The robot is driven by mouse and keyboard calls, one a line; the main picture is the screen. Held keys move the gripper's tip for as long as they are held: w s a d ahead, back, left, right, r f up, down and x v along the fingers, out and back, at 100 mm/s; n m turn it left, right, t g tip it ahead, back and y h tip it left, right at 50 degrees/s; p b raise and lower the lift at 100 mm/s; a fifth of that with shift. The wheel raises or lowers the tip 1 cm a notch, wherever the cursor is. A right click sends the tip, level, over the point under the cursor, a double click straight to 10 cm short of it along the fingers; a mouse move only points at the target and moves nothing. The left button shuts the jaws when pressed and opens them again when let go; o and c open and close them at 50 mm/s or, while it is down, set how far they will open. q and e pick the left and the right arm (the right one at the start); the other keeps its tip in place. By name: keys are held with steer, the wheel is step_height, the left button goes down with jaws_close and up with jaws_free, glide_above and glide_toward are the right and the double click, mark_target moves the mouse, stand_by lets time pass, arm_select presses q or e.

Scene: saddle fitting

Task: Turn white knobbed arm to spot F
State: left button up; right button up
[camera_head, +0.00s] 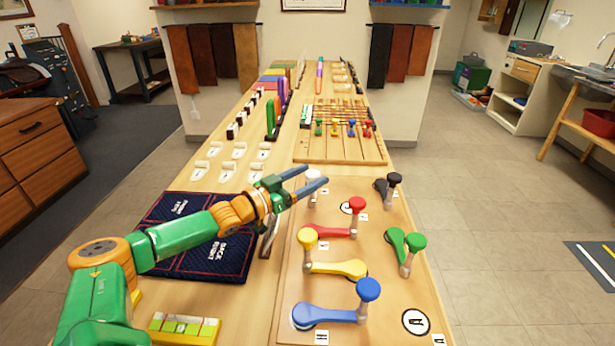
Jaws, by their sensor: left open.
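The white knobbed arm (313,201) stands at the far left of the wooden board (385,285), mostly hidden behind my left gripper. Its white knob shows between the blue fingers, and a grey post shows below them. My left gripper (318,175) is open, with its fingers reaching right at the knob. I cannot tell whether they touch it. The white arm's lever and pivot are hidden. I cannot make out spot F; small letter tags on the board are mostly too small to read. My right gripper is not in view.
The board also bears red (335,231), yellow (335,267), blue (330,314), green (397,240) and black (381,187) knobbed arms. A dark blue mat (225,262) lies left, under my left arm.

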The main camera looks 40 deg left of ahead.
arm_select(q)
steer(key=shift+c, duration=0.3)
jaws_close()
stand_by(1.1)
